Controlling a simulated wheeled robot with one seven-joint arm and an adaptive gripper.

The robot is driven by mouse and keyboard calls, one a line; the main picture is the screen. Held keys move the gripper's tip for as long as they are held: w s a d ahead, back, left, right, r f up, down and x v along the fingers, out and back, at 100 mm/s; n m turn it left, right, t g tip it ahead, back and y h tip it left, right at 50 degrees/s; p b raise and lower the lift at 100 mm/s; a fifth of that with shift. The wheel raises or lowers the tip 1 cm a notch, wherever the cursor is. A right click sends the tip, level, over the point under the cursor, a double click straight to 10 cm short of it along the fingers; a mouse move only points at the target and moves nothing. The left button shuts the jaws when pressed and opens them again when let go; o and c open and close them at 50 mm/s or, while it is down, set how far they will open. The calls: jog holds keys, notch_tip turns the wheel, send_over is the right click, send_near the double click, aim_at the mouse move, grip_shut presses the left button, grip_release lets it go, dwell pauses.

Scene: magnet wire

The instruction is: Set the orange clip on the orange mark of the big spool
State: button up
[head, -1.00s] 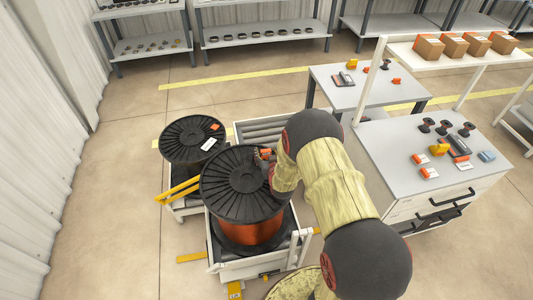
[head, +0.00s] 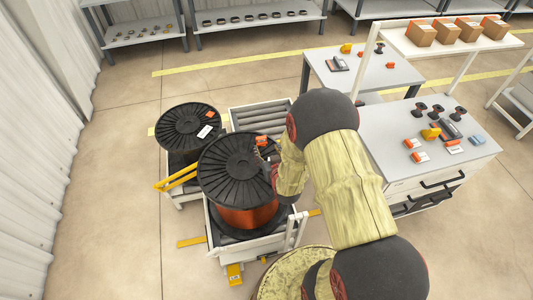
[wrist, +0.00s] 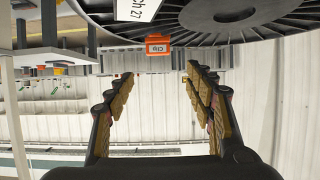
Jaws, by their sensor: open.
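The big spool (head: 228,170) is a black ribbed reel wound with copper wire, standing upright on a cart. The orange clip (head: 261,141) is on its top flange near the right rim. In the wrist view the clip (wrist: 158,44), lettered "Clip", sits at the flange edge (wrist: 255,22) beside a white label (wrist: 138,9). My gripper (wrist: 158,85) is open, its fingers apart and empty, with the clip ahead of the gap between them. In the head view my wrist covers the spool's right edge. I cannot make out the orange mark apart from the clip.
A smaller black spool (head: 181,132) with an orange patch and white label stands behind left. Yellow bars (head: 177,180) lie between the spools. A workbench (head: 385,135) with small parts is at the right. The floor at left is clear.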

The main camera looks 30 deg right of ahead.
jog(key=w+a+r+g+y, duration=0.1)
jog(key=w+a+r, duration=0.2)
jog(key=r, duration=0.8)
jog(key=s+a+r+n+g+y, duration=0.1)
jog(key=s+a+r, duration=0.2)
jog(key=r, duration=0.3)
jog(key=s+a+r+n+g, duration=0.1)
jog(key=s+a+r, duration=0.2)
jog(key=r, duration=0.3)
jog(key=s+a+r+g, duration=0.2)
jog(key=s+r, duration=0.3)
jog(key=s, duration=0.6)
jog(key=s+a+r+n+g+y, duration=0.1)
jog(key=s+a+r, duration=0.3)
jog(key=s, duration=0.8)
jog(key=shift+s+a+r+g+y, duration=0.3)
jog(key=shift+a+r+g, duration=0.1)
jog(key=shift+r+g, duration=0.1)
